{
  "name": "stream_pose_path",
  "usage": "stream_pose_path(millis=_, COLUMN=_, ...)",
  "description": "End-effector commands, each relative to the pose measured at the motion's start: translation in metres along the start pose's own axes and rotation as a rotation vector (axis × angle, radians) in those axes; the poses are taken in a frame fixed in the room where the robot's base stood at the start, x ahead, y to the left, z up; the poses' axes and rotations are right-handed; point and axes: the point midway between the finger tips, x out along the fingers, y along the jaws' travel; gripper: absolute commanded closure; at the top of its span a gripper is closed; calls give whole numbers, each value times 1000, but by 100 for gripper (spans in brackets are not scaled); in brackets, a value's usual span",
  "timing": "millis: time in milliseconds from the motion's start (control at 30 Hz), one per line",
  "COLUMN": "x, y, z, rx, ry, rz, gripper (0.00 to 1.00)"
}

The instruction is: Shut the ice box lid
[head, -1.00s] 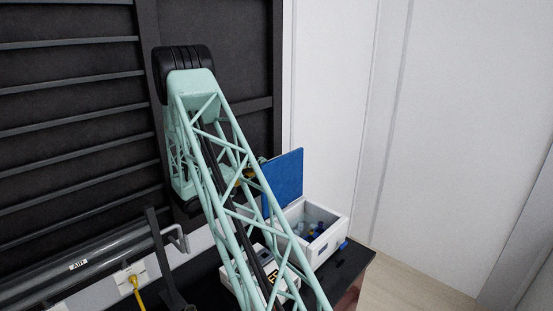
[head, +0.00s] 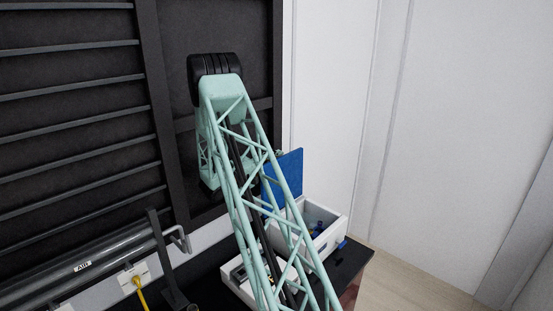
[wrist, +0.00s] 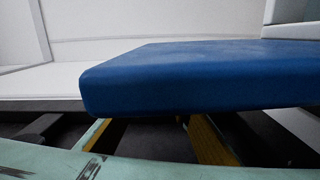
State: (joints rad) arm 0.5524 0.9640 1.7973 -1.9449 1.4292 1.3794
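The ice box (head: 325,222) is a white box on the dark bench top, seen in the head view right of my arm. Its blue lid (head: 289,178) stands raised at the back of the box, so the box is open. In the wrist view the lid (wrist: 190,78) is very close and fills the middle. Parts of my gripper (wrist: 150,132) show below the lid, with yellow pieces set apart on either side. The fingertips are hidden by the lid. I cannot tell whether they touch it. In the head view the gripper is hidden behind my arm and the lid.
Small blue and dark items (head: 317,229) lie inside the box. A white device (head: 236,277) stands on the bench beside it, partly behind my arm. A small blue item (head: 342,244) is at the box's front right. White walls stand behind and to the right.

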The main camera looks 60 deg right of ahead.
Motion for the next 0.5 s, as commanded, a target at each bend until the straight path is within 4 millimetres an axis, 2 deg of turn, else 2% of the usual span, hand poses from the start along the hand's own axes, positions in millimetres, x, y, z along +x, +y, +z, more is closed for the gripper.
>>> stream_pose_path(millis=333, x=2, y=0, z=0, rx=0, ry=0, rz=0, gripper=80)
stream_pose_path(millis=500, x=2, y=0, z=0, rx=0, ry=0, rz=0, gripper=94)
